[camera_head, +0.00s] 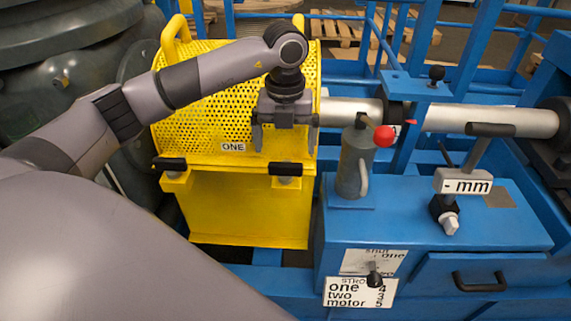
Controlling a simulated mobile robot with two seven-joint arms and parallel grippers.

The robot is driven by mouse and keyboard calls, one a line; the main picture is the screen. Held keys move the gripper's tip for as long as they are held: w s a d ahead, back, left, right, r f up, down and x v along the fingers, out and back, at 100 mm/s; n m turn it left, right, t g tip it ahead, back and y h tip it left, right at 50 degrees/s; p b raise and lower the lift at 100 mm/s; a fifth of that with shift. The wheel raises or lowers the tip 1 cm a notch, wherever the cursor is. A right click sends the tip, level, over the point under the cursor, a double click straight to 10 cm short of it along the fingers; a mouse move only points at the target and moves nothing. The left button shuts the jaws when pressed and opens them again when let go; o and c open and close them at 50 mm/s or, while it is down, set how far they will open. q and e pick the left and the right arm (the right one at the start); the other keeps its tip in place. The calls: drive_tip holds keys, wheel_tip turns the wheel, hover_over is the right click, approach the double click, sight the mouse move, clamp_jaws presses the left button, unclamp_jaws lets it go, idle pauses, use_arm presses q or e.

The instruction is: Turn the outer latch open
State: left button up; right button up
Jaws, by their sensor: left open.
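The yellow perforated guard (215,120) has a label "ONE" and two black latch handles on its front, both lying level. One latch (170,163) is at the left and one latch (285,168) is at the right; which of them is the outer one I cannot tell. My left gripper (284,142) points down with its fingers spread and nothing between them. It appears above the right latch, in front of the guard's right part; it looks apart from the latch. My right gripper is out of view.
A "mm" gauge (463,182) and a drawer (470,272) with a black handle are at the right.

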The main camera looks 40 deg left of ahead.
sight(286, 163)
use_arm(q)
wheel_tip(286, 163, down, 6)
drive_tip(key=shift+f, duration=0.2)
drive_tip(key=c, duration=0.9)
